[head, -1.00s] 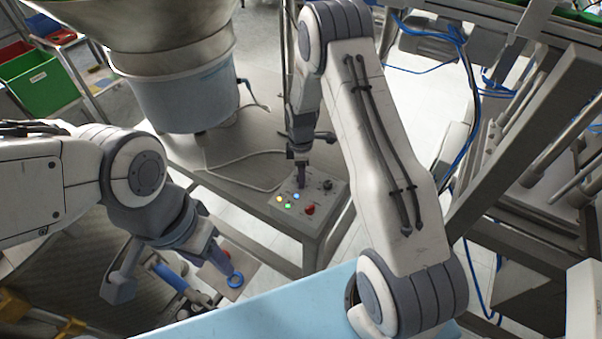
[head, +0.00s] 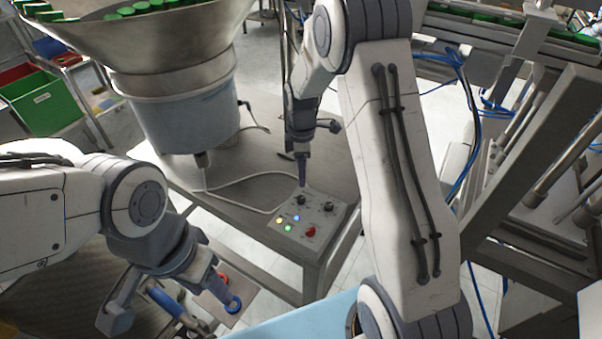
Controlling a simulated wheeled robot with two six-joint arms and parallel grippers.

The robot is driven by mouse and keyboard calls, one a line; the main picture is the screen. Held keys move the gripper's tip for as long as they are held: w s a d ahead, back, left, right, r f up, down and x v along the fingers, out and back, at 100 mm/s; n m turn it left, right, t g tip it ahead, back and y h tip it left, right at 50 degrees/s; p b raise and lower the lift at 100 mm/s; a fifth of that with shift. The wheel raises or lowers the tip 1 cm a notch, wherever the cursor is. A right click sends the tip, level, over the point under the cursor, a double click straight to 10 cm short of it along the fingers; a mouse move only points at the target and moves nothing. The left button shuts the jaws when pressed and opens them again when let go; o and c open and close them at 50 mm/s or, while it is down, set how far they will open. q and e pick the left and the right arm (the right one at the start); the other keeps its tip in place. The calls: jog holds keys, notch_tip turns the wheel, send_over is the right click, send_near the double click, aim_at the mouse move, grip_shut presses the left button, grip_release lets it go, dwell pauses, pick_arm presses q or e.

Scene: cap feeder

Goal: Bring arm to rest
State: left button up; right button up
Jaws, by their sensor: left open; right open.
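My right gripper (head: 319,156) is open and empty. One finger points down just above the left black knob of the grey control box (head: 325,219), and a small gap seems to show below it. My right arm reaches forward across the middle of the view. My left gripper (head: 173,308) is open at the lower left, its fingers spread apart. A blue-handled tool (head: 166,301) shows between these fingers, and I cannot tell whether they touch it. A blue ring (head: 234,304) and a red ring lie on a small plate by one fingertip.
The control box has a red button (head: 310,231) and several lit buttons, and sits on a metal table (head: 262,157). A large feeder bowl (head: 170,50) with green caps stands behind. Green bins (head: 45,103) are far left. A metal frame (head: 540,150) stands close at the right.

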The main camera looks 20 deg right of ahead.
jog(key=s+a+r+m, duration=0.3)
jog(key=s+a+r, duration=0.75)
jog(key=a, duration=0.25)
jog(key=s+a+r+m, duration=0.1)
jog(key=s+m, duration=0.1)
jog(key=s, duration=0.7)
jog(key=s+a+r+m+y, duration=0.1)
jog(key=s+a+m, duration=0.1)
jog(key=s, duration=0.8)
jog(key=shift+a+r, duration=0.15)
jog(key=shift+r, duration=0.15)
